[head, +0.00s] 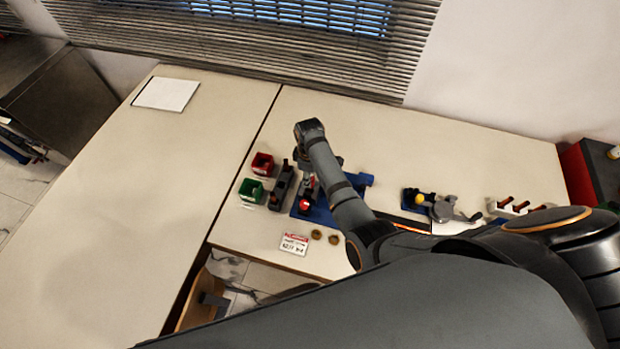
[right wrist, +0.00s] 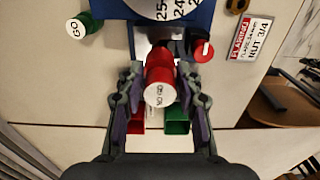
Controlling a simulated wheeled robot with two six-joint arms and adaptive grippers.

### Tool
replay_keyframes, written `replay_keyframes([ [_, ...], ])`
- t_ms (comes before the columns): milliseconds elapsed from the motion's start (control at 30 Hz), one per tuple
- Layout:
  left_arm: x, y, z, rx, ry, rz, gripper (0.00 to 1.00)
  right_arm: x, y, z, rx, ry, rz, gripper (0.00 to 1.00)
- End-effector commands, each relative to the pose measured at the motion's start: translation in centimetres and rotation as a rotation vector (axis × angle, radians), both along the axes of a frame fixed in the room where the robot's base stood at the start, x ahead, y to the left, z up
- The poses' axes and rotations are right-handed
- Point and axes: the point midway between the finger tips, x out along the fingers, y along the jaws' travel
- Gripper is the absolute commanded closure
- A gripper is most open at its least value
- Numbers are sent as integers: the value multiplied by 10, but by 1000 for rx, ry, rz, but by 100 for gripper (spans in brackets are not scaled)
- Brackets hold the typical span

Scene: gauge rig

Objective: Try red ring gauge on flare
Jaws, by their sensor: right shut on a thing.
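A red gauge marked NO GO (right wrist: 160,85) is between the fingers of my right gripper (right wrist: 160,100) in the right wrist view. The gripper is shut on it, with its marked end facing the camera. Behind it are a grey and dark fixture (right wrist: 158,35) and a blue base (right wrist: 208,12). The flare is not clearly visible, and I cannot tell whether the gauge touches it. In the head view my arm hides most of the right gripper and part of the blue base (head: 318,214). My left gripper is not in view.
A red bin (head: 262,164) and a green bin (head: 251,190) stand left of a dark block (head: 282,186). A red-and-black part (head: 304,204), a label card (head: 294,244) and two brass rings (head: 317,235) lie nearby. The left table (head: 130,200) is mostly clear.

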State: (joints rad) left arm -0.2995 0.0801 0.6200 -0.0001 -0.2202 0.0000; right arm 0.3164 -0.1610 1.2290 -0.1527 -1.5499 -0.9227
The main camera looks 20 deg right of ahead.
Motion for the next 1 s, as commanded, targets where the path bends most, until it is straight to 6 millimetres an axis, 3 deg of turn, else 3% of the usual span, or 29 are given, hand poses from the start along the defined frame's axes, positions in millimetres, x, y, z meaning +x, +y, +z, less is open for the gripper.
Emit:
replay_keyframes([
  [233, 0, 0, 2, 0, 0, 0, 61, 0, 0, 2, 1, -1, 0, 100],
  [567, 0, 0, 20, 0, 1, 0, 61, 0, 0, 23, 0, -1, 0, 100],
  [1000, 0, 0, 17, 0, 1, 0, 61, 0, 0, 46, 1, -1, 0, 100],
])
